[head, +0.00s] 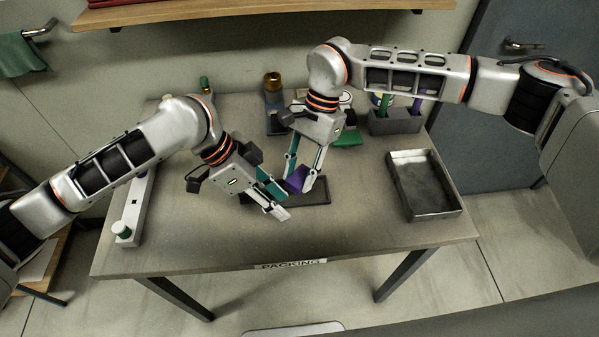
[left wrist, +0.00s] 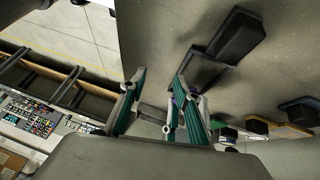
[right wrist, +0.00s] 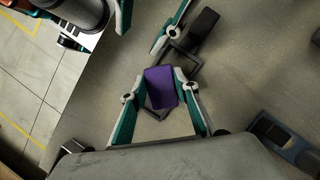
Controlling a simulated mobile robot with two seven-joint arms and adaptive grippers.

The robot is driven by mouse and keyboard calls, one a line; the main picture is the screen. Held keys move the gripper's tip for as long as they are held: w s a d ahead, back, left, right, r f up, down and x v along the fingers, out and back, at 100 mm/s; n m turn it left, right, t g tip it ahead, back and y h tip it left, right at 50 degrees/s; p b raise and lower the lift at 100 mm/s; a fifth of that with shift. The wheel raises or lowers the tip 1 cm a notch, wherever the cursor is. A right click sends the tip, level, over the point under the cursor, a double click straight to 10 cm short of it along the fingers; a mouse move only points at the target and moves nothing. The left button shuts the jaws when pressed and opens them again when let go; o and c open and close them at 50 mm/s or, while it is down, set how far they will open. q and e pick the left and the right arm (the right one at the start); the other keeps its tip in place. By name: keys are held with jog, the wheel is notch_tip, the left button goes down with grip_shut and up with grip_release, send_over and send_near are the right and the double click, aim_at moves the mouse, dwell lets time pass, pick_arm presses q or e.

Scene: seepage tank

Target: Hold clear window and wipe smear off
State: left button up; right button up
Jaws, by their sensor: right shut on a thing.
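A flat dark-framed piece, seemingly the clear window (head: 318,197), lies on the table below both grippers; part of its frame shows in the right wrist view (right wrist: 158,113). I cannot make out a smear. My right gripper (head: 299,185) is shut on a purple block-like wiper (right wrist: 161,87), above or against the window; I cannot tell if they touch. The wiper also shows in the head view (head: 296,179). My left gripper (head: 280,205) is low at the window's left side, its fingers apart in the left wrist view (left wrist: 158,85), with no clear hold on the frame.
A white rail (head: 130,212) lies at the left; the front table is clear.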

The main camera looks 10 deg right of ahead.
pick_arm(q)
jog(key=w+a+r+y, duration=0.1)
jog(key=w+a, duration=0.1)
jog(key=a, duration=0.1)
jog(key=w+a+r+t+y, duration=0.1)
jog(key=w+a, duration=0.1)
jog(key=a, duration=0.1)
jog(key=w+a+r, duration=0.2)
jog(key=a, duration=0.1)
jog(key=shift+w+m+t+y, duration=0.3)
jog(key=shift+w+m+y, duration=0.05)
jog(key=shift+m+y, duration=0.05)
jog(key=shift+x, duration=3.9)
grip_shut()
